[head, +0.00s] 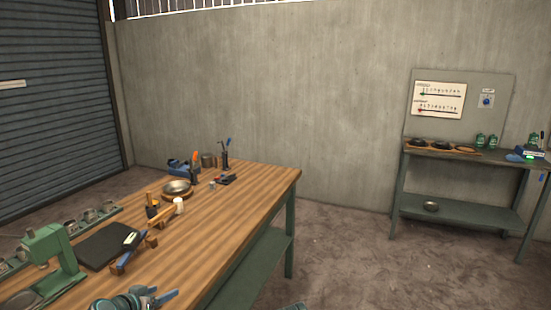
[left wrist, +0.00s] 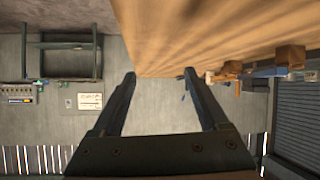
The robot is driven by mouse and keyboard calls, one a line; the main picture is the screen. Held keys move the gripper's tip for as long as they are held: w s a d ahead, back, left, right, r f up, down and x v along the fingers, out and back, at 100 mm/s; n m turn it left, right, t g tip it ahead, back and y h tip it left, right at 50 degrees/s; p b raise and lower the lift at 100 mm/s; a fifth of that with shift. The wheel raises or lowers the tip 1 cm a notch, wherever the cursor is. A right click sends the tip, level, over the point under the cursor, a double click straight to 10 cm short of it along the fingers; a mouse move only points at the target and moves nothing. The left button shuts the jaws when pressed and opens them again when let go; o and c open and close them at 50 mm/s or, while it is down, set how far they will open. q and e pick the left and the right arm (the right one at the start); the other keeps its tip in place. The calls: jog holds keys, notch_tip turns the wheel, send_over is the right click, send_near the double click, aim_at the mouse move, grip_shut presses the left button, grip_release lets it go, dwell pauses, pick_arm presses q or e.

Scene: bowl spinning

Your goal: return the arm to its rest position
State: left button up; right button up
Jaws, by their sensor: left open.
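My left gripper (left wrist: 160,75) is open and empty in the left wrist view, its two dark fingers spread wide. That view is upside down, with the wooden bench (left wrist: 175,30) at the top, very near the fingers. In the head view part of my left arm shows at the bottom edge, low in front of the bench (head: 225,215); how its fingers stand there is hard to make out. A metal bowl (head: 177,187) sits on the bench, apart from my arm. My right gripper is out of view.
On the bench are a green press (head: 52,258), a black pad (head: 105,246), a wooden stand with a blue-handled tool (head: 130,243), a white cup (head: 179,205) and upright tools (head: 225,155). A green side table (head: 460,215) stands by the wall. Floor between is clear.

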pick_arm(q)
jog(key=s+d+f+m+g+h, duration=0.2)
jog(key=d+f+g, duration=0.15)
jog(key=d, duration=0.75)
jog(key=s+d+f+g+y+p, duration=0.3)
jog(key=s+d+g+y, duration=0.3)
jog(key=s+d, duration=0.9)
jog(key=shift+s+d+f+g, duration=0.3)
jog(key=shift+f+g, duration=0.25)
jog(key=shift+g, duration=0.6)
